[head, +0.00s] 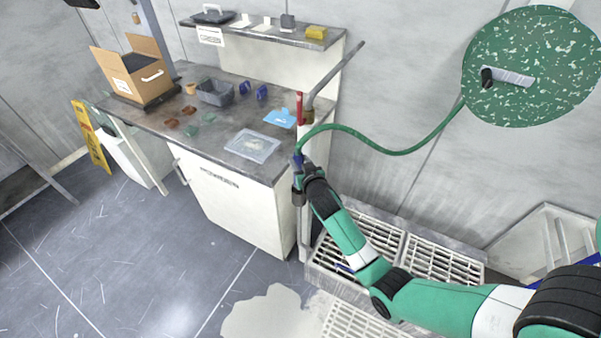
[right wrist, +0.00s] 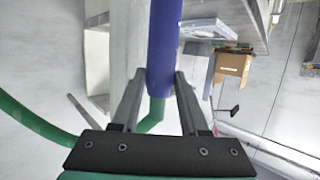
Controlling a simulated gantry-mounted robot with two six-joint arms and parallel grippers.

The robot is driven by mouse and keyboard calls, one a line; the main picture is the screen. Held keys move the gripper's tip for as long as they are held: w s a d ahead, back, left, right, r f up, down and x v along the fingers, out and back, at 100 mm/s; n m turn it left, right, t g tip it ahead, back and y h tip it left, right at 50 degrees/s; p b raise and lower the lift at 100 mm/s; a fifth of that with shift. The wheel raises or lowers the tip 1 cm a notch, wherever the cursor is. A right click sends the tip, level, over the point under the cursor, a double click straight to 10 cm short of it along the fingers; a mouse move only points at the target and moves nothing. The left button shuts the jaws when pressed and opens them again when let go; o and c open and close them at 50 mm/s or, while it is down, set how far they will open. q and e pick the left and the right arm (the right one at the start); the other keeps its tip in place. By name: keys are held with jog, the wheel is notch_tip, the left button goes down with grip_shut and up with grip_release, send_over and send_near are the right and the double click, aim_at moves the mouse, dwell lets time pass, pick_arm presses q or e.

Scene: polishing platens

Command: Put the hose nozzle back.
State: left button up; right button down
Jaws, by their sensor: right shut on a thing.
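The hose nozzle (head: 297,159) is blue and stands roughly upright near the right front corner of the workbench. My right gripper (head: 300,174) is shut on it just below. In the right wrist view the blue nozzle (right wrist: 163,45) rises between the fingers of my right gripper (right wrist: 155,90), with the green hose (right wrist: 152,115) at its lower end. In the head view the green hose (head: 393,152) runs from the nozzle area to a round green speckled reel (head: 500,105) on the wall. My left gripper is out of view.
A workbench (head: 225,145) carries a cardboard box (head: 130,70), a grey bin (head: 215,93), a clear tray (head: 252,146) and small parts. A red post (head: 299,105) and a slanted grey bar (head: 340,70) stand at its right end. Floor grates (head: 440,258) lie below my right arm.

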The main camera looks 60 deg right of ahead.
jog(key=f, duration=0.2)
jog(key=f+b, duration=0.1)
jog(key=f, duration=0.1)
jog(key=shift+d+b, duration=0.2)
jog(key=shift+b, duration=0.1)
jog(key=shift+r, duration=0.1)
jog(key=c, duration=0.7)
grip_release()
